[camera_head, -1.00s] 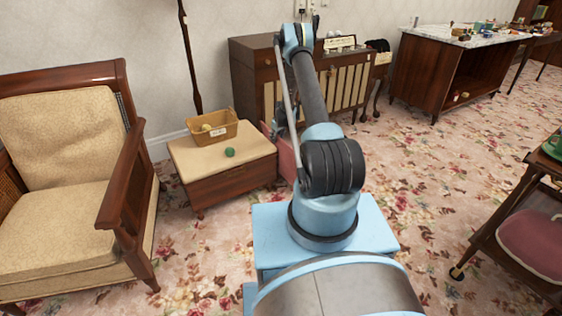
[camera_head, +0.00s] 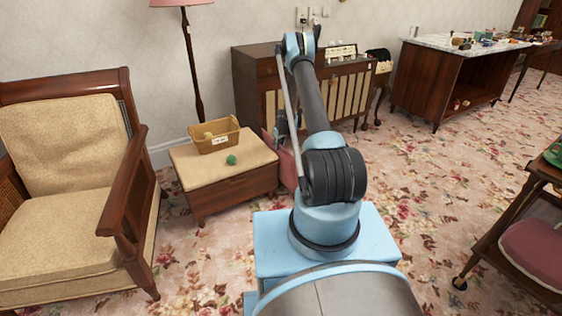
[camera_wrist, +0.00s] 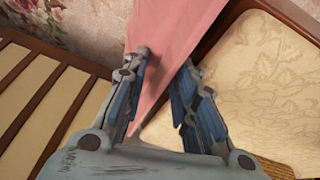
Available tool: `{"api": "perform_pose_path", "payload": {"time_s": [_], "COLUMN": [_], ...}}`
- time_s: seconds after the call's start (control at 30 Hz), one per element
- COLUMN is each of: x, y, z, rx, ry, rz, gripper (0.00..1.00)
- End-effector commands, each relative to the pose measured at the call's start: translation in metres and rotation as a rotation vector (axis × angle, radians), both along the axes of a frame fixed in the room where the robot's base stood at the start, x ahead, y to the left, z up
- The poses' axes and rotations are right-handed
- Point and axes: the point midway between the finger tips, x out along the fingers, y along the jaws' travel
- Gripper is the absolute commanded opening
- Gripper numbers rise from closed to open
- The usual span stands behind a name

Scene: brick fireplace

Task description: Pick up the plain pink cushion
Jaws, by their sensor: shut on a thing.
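The plain pink cushion (camera_wrist: 172,38) fills the upper middle of the wrist view, and one corner of it runs down between the fingers. My gripper (camera_wrist: 165,65) is shut on this cushion, with one finger on each side of it. In the head view part of the pink cushion (camera_head: 287,168) shows beside the padded stool, partly hidden by my arm. My gripper is mostly hidden behind my arm there. I cannot tell whether the cushion touches the floor.
The padded stool (camera_head: 222,189) with a basket (camera_head: 214,142) and a green ball (camera_head: 231,160) stands left of my arm. A slatted cabinet (camera_head: 255,88) is behind. An armchair (camera_head: 60,225) is far left. A trolley with a mauve cushion (camera_head: 535,247) is right. Carpet between is clear.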

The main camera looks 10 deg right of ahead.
Motion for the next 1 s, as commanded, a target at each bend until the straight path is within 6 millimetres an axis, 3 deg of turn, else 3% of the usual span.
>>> {"api": "perform_pose_path", "payload": {"time_s": [0.27,0.7,1.0], "x": [0.002,0.017,0.024], "y": [-0.014,-0.096,-0.131], "z": [0.011,0.058,0.077], "rx": [-0.001,0.000,0.000], "ry": [0.002,0.001,0.001], "rz": [-0.004,-0.003,-0.001], "gripper": [0.00,0.00,0.00]}}
